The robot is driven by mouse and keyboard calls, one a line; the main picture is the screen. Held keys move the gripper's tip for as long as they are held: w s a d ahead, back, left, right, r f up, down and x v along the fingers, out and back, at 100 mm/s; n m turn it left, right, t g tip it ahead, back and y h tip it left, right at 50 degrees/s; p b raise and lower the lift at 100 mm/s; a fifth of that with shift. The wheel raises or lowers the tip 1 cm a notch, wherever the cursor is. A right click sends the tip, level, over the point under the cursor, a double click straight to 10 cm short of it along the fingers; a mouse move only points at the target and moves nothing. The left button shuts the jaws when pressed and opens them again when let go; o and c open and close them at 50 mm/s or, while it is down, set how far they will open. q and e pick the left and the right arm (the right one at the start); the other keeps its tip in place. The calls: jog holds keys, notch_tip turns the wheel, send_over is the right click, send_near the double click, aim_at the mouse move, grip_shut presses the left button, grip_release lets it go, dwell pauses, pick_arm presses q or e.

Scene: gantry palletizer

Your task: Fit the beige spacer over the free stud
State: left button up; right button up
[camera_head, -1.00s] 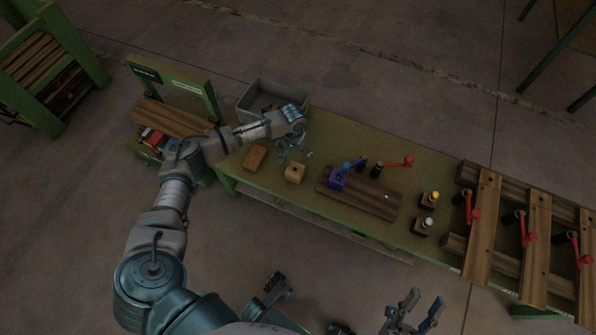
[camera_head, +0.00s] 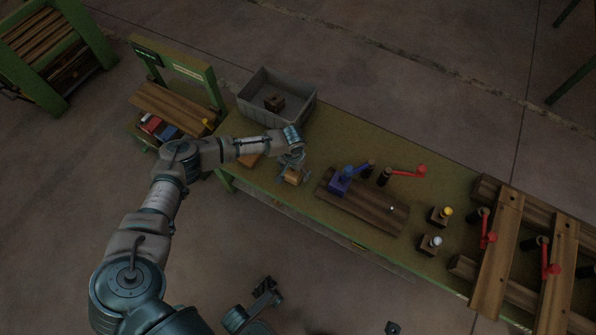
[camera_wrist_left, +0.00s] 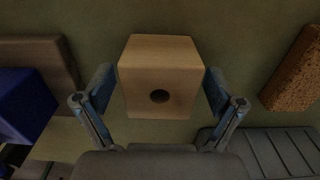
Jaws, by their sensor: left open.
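The beige spacer (camera_head: 292,176) is a block standing on the green table near its front edge. In the left wrist view the spacer (camera_wrist_left: 160,70) shows one dark round hole in its face. My left gripper (camera_head: 290,166) is at the spacer, partly covering it in the head view. In the left wrist view its open fingers (camera_wrist_left: 160,92) stand either side of the block, with a narrow gap visible at each side. A small pale stud tip (camera_head: 391,209) shows on the right part of the dark wooden board (camera_head: 368,207).
A blue block with a blue handle (camera_head: 341,182) sits on the board's left part. Black posts and a red handle (camera_head: 408,172) stand behind it. A rough brown block (camera_wrist_left: 296,72) lies beside the spacer. A grey bin (camera_head: 279,95) is behind; clamped planks (camera_head: 497,250) are at right.

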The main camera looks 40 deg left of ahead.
pick_arm(q)
jog(key=shift+r, duration=0.25)
jog(key=shift+c, duration=0.3)
jog(key=c, duration=1.2)
jog(key=shift+c, duration=0.2)
